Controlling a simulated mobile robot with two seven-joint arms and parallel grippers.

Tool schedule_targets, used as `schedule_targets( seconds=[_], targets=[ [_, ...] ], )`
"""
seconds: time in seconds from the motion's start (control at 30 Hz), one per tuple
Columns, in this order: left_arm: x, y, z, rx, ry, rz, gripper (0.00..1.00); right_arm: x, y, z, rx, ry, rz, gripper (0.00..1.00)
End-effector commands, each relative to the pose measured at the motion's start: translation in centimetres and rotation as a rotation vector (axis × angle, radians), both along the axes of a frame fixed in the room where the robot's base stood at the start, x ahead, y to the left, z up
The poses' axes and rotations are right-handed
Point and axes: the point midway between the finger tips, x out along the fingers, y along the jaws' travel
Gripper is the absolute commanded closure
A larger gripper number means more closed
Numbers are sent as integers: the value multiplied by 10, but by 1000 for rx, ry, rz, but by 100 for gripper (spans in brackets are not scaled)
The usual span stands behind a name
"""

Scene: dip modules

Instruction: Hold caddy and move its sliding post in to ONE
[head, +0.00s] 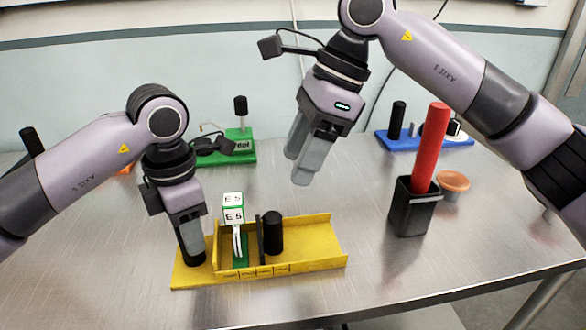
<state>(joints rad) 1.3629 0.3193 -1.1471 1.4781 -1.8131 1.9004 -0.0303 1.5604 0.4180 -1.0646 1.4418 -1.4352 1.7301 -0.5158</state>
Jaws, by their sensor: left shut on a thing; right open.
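The yellow caddy (318,255) lies on the metal table, with small dark markings along its front edge. My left gripper (193,243) is shut on the black handle (195,257) at the caddy's left end. The black sliding post (273,231) stands upright inside the caddy, just right of a thin dark divider (261,243). A green and white piece marked E5 (233,215) stands between the divider and the caddy's left wall. My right gripper (298,168) is open and empty, in the air above and beyond the caddy, apart from the post. The marking words are too small to read surely.
A black holder (411,212) with a red rod (431,147) stands right of the caddy, near an orange-brown round dish (453,183). Behind are a green base (238,148) with dark parts and a blue base (385,141). The table front is clear.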

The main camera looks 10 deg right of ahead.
Motion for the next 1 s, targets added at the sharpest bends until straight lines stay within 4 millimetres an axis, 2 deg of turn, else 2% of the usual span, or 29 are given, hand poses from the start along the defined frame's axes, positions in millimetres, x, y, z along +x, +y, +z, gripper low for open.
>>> schedule_targets(
  seconds=[0.23, 0.27, 0.4, 0.43, 0.57, 0.73, 1.0],
  targets=[
    [0, 0, 0, -1, 0, 0, 100, 0, -1, 1, 0, 0, 0, 41],
    [0, 0, 0, -1, 0, 0, 100, 0, -1, 1, 0, 0, 0, 48],
    [0, 0, 0, -1, 0, 0, 100, -2, -1, 1, 27, 3, 20, 93],
    [0, 0, 0, -1, 0, 0, 100, -3, -1, 2, 43, 4, 32, 100],
    [0, 0, 0, -1, 0, 0, 100, -13, -3, 7, 165, 5, 123, 100],
    [0, 0, 0, -1, 0, 0, 100, -30, -16, 23, 411, -48, 283, 100],
    [0, 0, 0, -1, 0, 0, 100, -56, -63, 55, 760, -261, 461, 100]
  ],
)
